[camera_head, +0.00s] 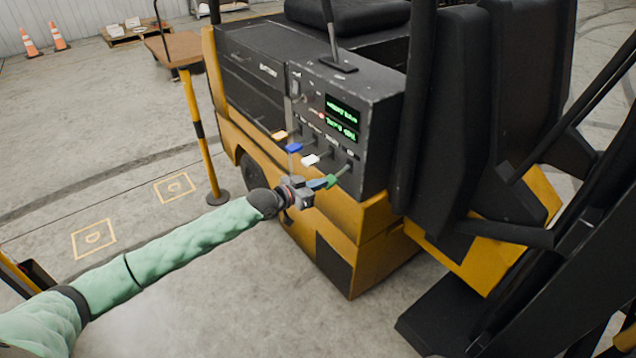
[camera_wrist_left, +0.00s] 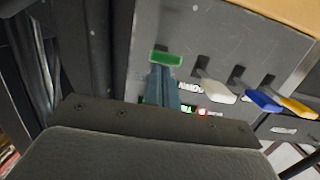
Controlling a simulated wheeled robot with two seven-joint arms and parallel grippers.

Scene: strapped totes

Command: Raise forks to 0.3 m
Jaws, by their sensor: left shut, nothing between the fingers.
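A yellow and black forklift (camera_head: 340,235) stands in the middle of the head view. Its grey control panel (camera_head: 375,95) carries a row of levers with orange (camera_head: 279,135), blue (camera_head: 294,148), white (camera_head: 311,160) and green (camera_head: 332,181) knobs. My left gripper (camera_head: 322,183) is shut and empty, its tips right at the green knob. In the left wrist view the teal fingers (camera_wrist_left: 161,86) point at the green knob (camera_wrist_left: 166,58); whether they touch it I cannot tell. I cannot clearly make out the forks. My right gripper is out of view.
A display (camera_head: 342,116) on the panel shows green text too small to read. Orange cones (camera_head: 30,43) stand far left.

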